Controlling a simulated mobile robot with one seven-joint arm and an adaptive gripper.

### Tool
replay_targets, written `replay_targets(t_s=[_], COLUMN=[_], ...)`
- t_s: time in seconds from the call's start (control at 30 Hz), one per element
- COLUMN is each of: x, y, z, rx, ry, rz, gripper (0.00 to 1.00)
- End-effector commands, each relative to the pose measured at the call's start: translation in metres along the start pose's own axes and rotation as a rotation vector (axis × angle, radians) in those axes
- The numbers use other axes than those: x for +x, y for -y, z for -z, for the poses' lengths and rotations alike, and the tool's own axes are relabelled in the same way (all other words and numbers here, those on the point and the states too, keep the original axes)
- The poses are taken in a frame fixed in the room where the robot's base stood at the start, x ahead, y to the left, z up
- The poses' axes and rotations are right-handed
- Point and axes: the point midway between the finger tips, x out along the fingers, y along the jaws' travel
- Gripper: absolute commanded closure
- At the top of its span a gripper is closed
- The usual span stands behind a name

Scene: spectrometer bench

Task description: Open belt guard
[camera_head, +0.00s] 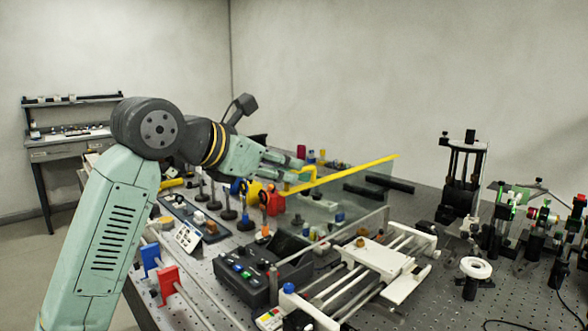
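The belt guard (348,199) is a clear, tinted panel with a yellow bar along its top edge. It stands tilted over the middle of the bench, behind the white rail assembly. A yellow handle (305,174) shows at the left end of the bar. My gripper (297,170) reaches in from the left, with its fingertips at this handle. The two fingers show a gap between them at this small size. I cannot tell whether they touch or hold the handle.
A white and steel rail assembly (372,262) and a black control box (243,268) stand in front of the guard. Optical mounts (463,180) crowd the right side. Red and blue brackets (168,284) stand at the left edge. A side desk (68,148) is at the back left.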

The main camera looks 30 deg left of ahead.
Motion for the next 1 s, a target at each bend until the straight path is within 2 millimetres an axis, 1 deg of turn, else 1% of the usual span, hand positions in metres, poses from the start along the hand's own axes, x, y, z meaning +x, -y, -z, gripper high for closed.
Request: replay_targets(t_s=[0.03, 0.2, 0.3, 0.4, 0.53, 1.0], x=[-0.013, -0.046, -0.06, -0.068, -0.072, -0.072], y=[-0.001, -0.001, -0.001, 0.0, 0.0, 0.0], z=[0.0, -0.001, -0.001, -0.001, -0.001, -0.002], rx=[0.0, 0.0, 0.0, -0.001, 0.0, 0.0], ry=[0.0, 0.002, 0.003, 0.003, 0.003, 0.004], rz=[-0.005, -0.004, -0.003, -0.002, -0.001, -0.001], gripper=[0.72, 0.72, 0.72, 0.72, 0.72, 0.72])
